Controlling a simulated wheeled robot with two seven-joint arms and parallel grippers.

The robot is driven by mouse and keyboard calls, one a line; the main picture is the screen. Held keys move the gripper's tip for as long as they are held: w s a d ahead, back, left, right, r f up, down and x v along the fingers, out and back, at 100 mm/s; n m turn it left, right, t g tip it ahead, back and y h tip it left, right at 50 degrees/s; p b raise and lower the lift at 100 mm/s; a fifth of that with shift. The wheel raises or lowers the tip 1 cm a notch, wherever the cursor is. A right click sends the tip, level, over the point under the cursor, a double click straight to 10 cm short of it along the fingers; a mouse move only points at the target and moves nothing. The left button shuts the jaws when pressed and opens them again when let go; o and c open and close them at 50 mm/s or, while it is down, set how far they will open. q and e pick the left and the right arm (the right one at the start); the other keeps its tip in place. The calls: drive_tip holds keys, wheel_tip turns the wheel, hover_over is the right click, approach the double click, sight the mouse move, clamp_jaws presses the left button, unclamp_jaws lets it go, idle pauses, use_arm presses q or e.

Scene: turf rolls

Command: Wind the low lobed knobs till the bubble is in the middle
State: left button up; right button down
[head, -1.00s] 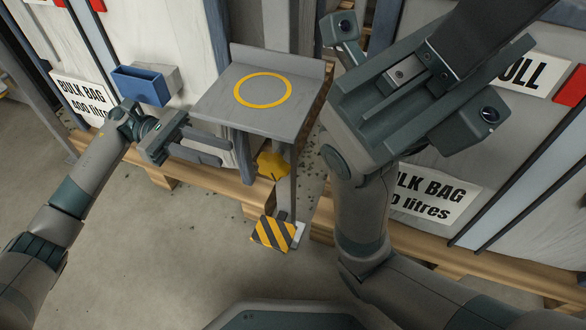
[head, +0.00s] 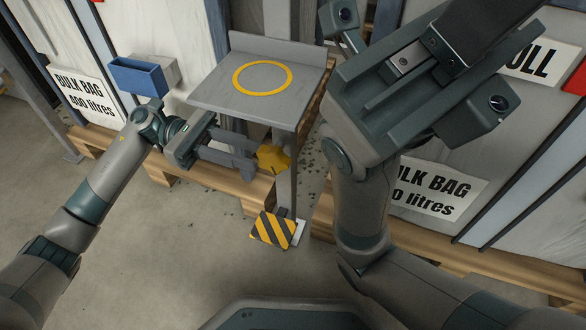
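A yellow lobed knob (head: 273,158) sits low under the front of a grey stand (head: 215,95), beside its post. My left gripper (head: 256,157) is level with the knob, with its two fingers apart and their tips close to the knob's left side. I cannot tell whether they touch it. My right gripper (head: 415,80) is raised close to the camera at the upper right; its fingertips cannot be made out. No bubble is visible, and no second knob can be made out.
The stand's top bears a yellow ring (head: 262,77). A yellow-black striped plate (head: 273,229) lies at the post's foot. A blue bin (head: 137,78) is at the left. Wooden pallets (head: 225,178) with white bulk bags stand behind. The floor at front left is clear.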

sight(273, 159)
use_arm(q)
drive_tip(key=b+x, duration=0.2)
drive_tip(key=x, duration=0.7)
drive_tip(key=shift+d+b, duration=0.3)
drive_tip(key=shift+b, duration=0.1)
drive_tip(key=shift+s, duration=0.1)
clamp_jaws()
